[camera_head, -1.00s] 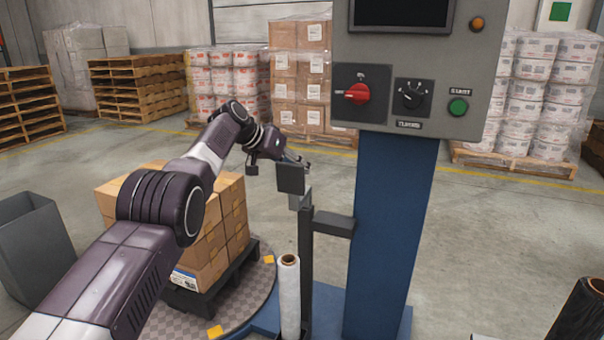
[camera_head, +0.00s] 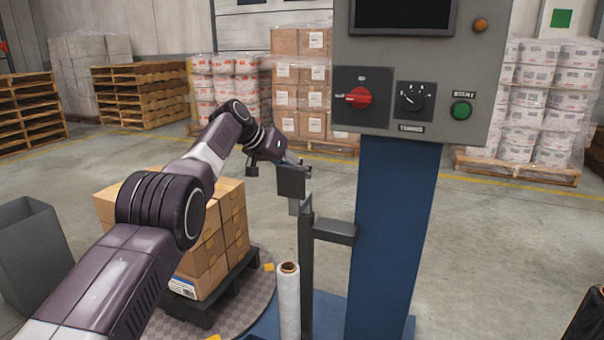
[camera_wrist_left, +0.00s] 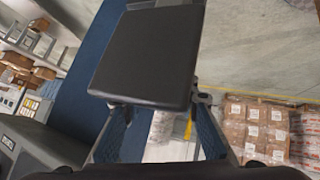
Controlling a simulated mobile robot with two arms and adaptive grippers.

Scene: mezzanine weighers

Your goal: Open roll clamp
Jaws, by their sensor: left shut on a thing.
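The roll clamp appears to be the dark grey block (camera_head: 291,181) at the top of a slim dark post (camera_head: 306,260), beside the blue column of the wrapping machine. In the left wrist view the dark flat block (camera_wrist_left: 148,55) fills the upper middle, between and beyond my fingers. My left gripper (camera_head: 294,161) is shut on the block, at its upper edge. The fingers also show in the left wrist view (camera_wrist_left: 160,112), one on each side. The exact finger contact is partly hidden. A white film roll (camera_head: 288,305) stands upright below, beside the post.
The blue column (camera_head: 395,230) carries a control box with a red switch (camera_head: 358,97) and a green button (camera_head: 461,110). Boxes (camera_head: 235,215) stand on a dark pallet on the turntable (camera_head: 255,295). A grey bin (camera_head: 35,250) is at left.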

